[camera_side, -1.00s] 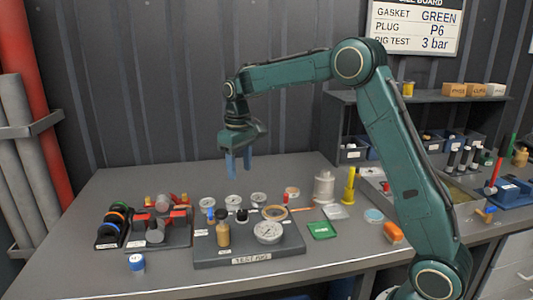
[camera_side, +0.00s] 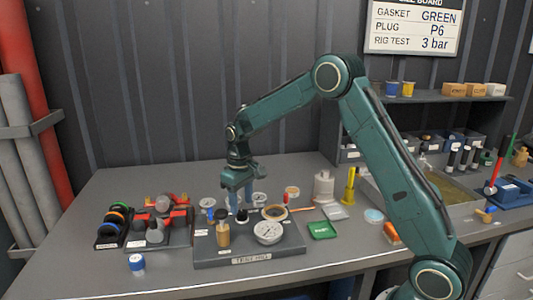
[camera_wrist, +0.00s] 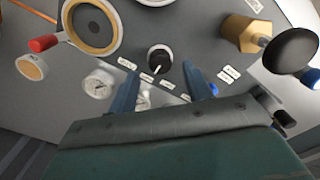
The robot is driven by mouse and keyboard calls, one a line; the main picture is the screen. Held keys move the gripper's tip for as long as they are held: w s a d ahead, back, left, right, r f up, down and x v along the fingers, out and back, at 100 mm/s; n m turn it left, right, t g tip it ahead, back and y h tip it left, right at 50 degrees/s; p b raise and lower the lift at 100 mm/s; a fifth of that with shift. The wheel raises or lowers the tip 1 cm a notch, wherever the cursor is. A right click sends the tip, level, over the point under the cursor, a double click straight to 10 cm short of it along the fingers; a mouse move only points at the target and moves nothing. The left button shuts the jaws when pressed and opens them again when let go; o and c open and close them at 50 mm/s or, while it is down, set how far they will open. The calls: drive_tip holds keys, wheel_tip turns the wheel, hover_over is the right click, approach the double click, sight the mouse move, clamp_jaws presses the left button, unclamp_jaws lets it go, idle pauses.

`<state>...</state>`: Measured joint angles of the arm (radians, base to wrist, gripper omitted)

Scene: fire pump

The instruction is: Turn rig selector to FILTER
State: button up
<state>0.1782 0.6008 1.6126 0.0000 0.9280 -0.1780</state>
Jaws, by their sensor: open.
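The rig selector is a small black knob with a white pointer line, seen in the wrist view (camera_wrist: 159,57) with several small white labels near it, too small to read. My gripper (camera_side: 238,208) is low over the rig, fingers pointing down. In the wrist view my gripper (camera_wrist: 163,75) is open and empty, its blue fingers apart with the knob just ahead of and between their tips. I cannot tell if either finger touches it.
Several small gauges line the back of the board. A red-clamped fixture (camera_side: 160,222) is to the left; a green packet (camera_side: 322,230) lies to the right.

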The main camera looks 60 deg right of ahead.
sight(242, 215)
drive_tip(key=shift+f, duration=1.45)
drive_tip(key=shift+c, duration=0.4)
drive_tip(key=c, duration=0.9)
drive_tip(key=shift+m, duration=0.4)
drive_tip(key=m, duration=0.4)
drive_tip(key=shift+m, duration=2.1)
